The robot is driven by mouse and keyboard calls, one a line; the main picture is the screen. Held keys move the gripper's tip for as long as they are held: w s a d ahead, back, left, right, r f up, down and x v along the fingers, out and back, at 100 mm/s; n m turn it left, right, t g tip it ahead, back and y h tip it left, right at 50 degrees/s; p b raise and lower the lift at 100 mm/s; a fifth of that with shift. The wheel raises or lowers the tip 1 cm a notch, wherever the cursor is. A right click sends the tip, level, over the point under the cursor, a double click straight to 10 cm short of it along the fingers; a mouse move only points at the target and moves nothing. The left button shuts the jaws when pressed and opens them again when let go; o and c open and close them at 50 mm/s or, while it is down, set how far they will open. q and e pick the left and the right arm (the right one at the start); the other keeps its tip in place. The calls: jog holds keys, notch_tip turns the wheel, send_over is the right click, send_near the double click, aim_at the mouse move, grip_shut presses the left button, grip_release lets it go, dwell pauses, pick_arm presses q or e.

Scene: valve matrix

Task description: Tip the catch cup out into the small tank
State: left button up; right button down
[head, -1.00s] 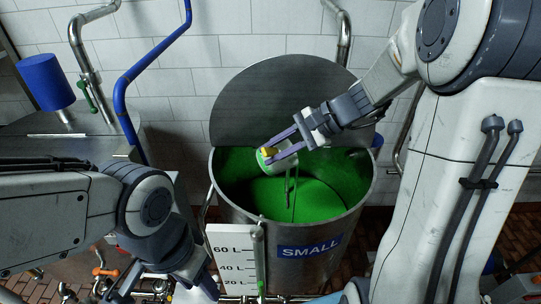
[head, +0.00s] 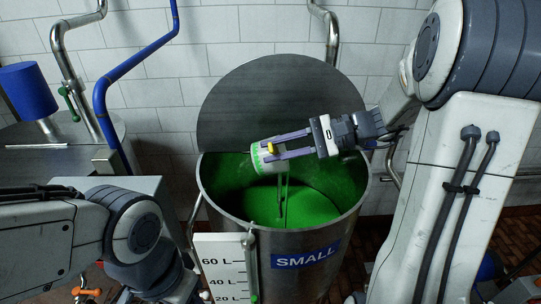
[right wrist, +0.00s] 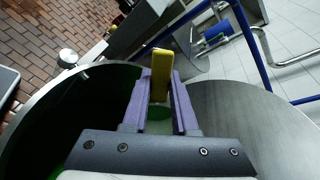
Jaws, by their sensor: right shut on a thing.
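The catch cup (head: 267,164) is pale with a green band at its left end and a yellow grip (head: 271,148). It is tilted on its side above the opening of the small tank (head: 285,250), its green end toward the left. My right gripper (head: 284,146) is shut on the yellow grip. In the right wrist view the yellow grip (right wrist: 162,75) stands between the purple fingers; the cup is mostly hidden. Bright green fills the tank's inside; I cannot tell what is left in the cup. My left gripper is at the bottom left, its fingers mostly cut off.
The tank's round lid (head: 275,105) stands open behind the opening. A level scale (head: 222,268) is at the tank's front left. Blue pipe (head: 135,65) and a steel vessel with a blue cylinder (head: 35,88) are on the left.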

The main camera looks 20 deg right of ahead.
jog(key=shift+s+d+r+t+y+b, duration=0.1)
jog(key=shift+s+d+t+y+b, duration=0.15)
jog(key=shift+d+y+b, duration=0.55)
jog(key=shift+s+d+r+t+y+b, duration=0.15)
jog(key=shift+d+t+y+b, duration=0.35)
jog(key=shift+y, duration=0.4)
jog(key=shift+s+d+r+t+y+b, duration=0.1)
jog(key=shift+s+d+t+y+b, duration=0.05)
jog(key=shift+d+y+b, duration=0.3)
jog(key=shift+s+d+r+t+y+b, duration=0.1)
jog(key=shift+d+y, duration=0.1)
jog(key=shift+y, duration=0.35)
